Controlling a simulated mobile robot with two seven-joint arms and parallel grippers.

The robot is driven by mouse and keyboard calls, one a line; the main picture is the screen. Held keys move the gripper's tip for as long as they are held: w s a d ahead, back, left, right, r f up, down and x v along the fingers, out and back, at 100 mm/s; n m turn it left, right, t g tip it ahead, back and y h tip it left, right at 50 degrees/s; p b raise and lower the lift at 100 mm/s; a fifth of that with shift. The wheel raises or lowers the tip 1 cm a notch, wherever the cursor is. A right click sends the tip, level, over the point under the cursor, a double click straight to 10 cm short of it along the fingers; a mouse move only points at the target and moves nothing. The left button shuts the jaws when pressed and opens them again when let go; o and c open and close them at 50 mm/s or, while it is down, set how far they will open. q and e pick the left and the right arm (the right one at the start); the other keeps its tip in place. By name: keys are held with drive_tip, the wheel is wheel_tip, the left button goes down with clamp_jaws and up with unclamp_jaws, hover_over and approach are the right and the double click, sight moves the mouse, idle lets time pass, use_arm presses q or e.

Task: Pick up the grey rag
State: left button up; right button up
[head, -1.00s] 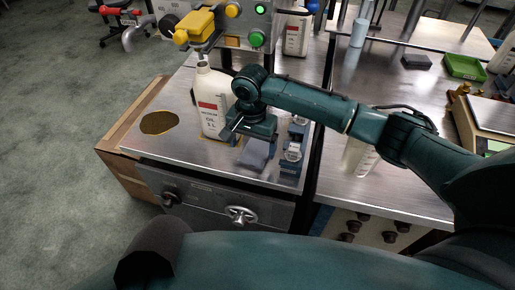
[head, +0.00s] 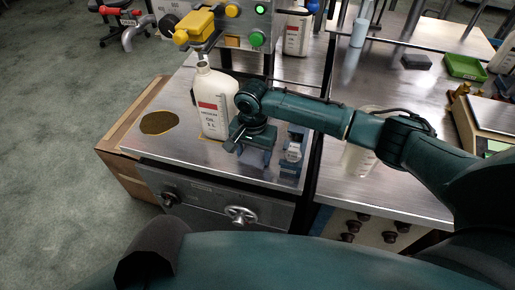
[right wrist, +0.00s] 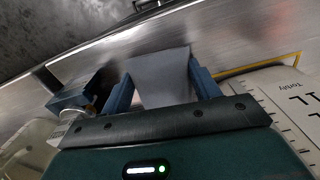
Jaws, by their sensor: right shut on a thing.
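The grey rag (right wrist: 163,78) shows in the right wrist view as a pale grey piece between the two blue fingers of my right gripper (right wrist: 165,88). The fingers are shut on it from both sides. In the head view my right gripper (head: 252,155) is low over the front part of the metal bench top, just right of the white oil bottle. There the rag is mostly hidden by the gripper. I cannot tell whether the rag still touches the bench. My left gripper is not in view.
The white oil bottle (head: 216,103) stands close to the left of my right gripper. A small blue and metal device (head: 292,155) stands close to its right. A round dark patch (head: 159,122) lies further left. A yellow nozzle (head: 196,27) is above the bench.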

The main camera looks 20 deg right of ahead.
sight(253, 156)
drive_tip(key=shift+c, duration=1)
wheel_tip(253, 156, up, 10)
drive_tip(key=o, duration=0.4)
drive_tip(key=c, duration=0.3)
drive_tip(key=shift+s, duration=0.1)
